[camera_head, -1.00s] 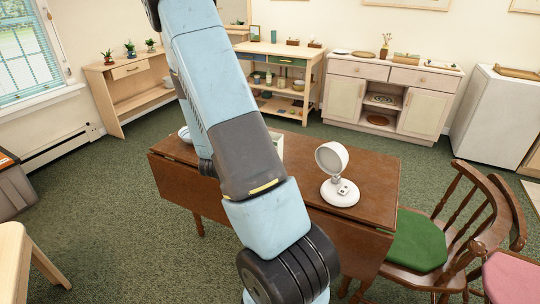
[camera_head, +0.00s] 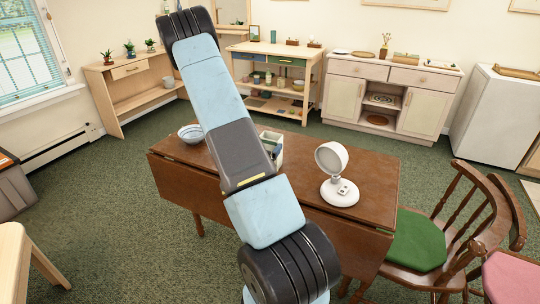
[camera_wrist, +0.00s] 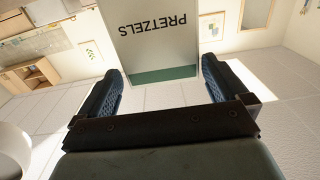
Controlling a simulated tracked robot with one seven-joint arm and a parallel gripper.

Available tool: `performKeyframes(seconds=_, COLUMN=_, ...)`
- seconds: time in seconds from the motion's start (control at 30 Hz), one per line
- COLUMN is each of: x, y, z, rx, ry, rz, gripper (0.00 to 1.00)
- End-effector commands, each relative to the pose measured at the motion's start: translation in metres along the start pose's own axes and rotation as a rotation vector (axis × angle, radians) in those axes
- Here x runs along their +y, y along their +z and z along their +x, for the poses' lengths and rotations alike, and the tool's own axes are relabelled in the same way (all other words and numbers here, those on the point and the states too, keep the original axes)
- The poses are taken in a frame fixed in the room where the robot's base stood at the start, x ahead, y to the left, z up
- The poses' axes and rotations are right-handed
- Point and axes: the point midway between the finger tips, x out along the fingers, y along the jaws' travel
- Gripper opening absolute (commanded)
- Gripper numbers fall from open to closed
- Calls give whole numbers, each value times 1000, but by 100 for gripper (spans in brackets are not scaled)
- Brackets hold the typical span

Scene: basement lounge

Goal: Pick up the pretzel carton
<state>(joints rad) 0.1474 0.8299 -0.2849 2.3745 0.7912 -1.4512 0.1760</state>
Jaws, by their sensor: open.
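The pretzel carton (camera_wrist: 155,35) is a pale box with "PRETZELS" upside down in the wrist view and a green band along its near edge. My gripper (camera_wrist: 162,82) is open, its two dark blue-padded fingers showing on either side of the carton's green end. Nothing is clamped between them; whether the fingertips reach past the carton's edge or stop short is hard to tell. In the head view a pale box with green (camera_head: 276,152), which looks like this carton, stands on the brown table (camera_head: 372,205), partly behind my arm.
A white round-headed lamp (camera_head: 338,190) stands on the table right of the box. A pale bowl (camera_head: 191,133) sits at the table's left end. A chair with a green cushion (camera_head: 415,240) is at the right. Shelves and cabinets line the back wall.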

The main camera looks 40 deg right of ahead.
Motion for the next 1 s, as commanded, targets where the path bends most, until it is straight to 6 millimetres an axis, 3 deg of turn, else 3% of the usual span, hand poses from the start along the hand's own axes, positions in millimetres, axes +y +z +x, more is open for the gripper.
performKeyframes(seconds=0.27, x=0, y=0, z=18, rx=-1, ry=0, rz=1, gripper=100)
performKeyframes(seconds=0.63, x=0, y=0, z=64, rx=0, ry=0, rz=1, gripper=100)
performKeyframes(seconds=0.97, x=-1, y=0, z=69, rx=-1, ry=-2, rz=0, gripper=100)
performKeyframes(seconds=1.0, x=-1, y=0, z=69, rx=-1, ry=-2, rz=0, gripper=96)
